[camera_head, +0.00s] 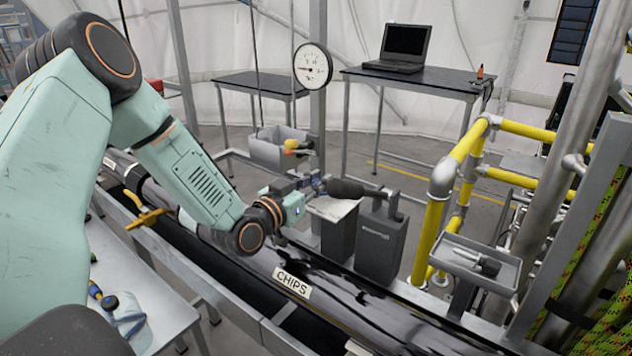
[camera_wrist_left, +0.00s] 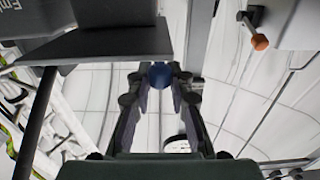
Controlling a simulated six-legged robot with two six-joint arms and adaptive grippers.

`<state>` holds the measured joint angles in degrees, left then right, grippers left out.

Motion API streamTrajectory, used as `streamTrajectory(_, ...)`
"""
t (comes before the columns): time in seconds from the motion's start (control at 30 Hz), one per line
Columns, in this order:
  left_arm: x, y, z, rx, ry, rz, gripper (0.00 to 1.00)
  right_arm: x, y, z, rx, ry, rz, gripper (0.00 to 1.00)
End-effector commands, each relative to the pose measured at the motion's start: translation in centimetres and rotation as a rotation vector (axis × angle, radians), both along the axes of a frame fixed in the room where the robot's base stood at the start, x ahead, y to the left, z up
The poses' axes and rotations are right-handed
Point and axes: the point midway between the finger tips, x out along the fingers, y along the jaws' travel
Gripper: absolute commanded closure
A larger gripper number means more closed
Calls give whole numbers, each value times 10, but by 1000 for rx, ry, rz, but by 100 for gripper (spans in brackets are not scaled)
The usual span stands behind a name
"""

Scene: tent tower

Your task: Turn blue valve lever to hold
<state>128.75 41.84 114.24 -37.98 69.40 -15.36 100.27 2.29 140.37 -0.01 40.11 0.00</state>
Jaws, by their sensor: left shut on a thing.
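My left arm comes in from the left in the head view. Its gripper (camera_head: 314,184) is at the middle of the picture, beyond the long dark pipe. In the left wrist view the blue rounded end of the lever (camera_wrist_left: 160,75) sits between the two fingertips (camera_wrist_left: 172,80), which are shut on it. In the head view the lever is mostly hidden by the fingers, so its angle and any hold mark cannot be told. My right gripper is in neither view.
A dark box with a black handle (camera_head: 379,245) stands just right of the gripper. An orange-knobbed lever (camera_head: 291,145) is behind, by a grey bin. A round gauge (camera_head: 312,65) is above. The pipe labelled CHIPS (camera_head: 292,281) runs below. Yellow rails (camera_head: 432,235) stand right.

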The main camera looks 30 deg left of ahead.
Motion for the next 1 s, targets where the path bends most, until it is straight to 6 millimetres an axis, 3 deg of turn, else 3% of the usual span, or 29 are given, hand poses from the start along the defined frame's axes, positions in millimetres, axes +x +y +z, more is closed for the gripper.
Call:
streamTrajectory(0.47, -3, -4, -2, 0, 3, 66, 100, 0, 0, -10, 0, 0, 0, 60)
streamTrajectory(1.0, -12, -19, -4, 9, 1, 363, 100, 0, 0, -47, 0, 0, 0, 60)
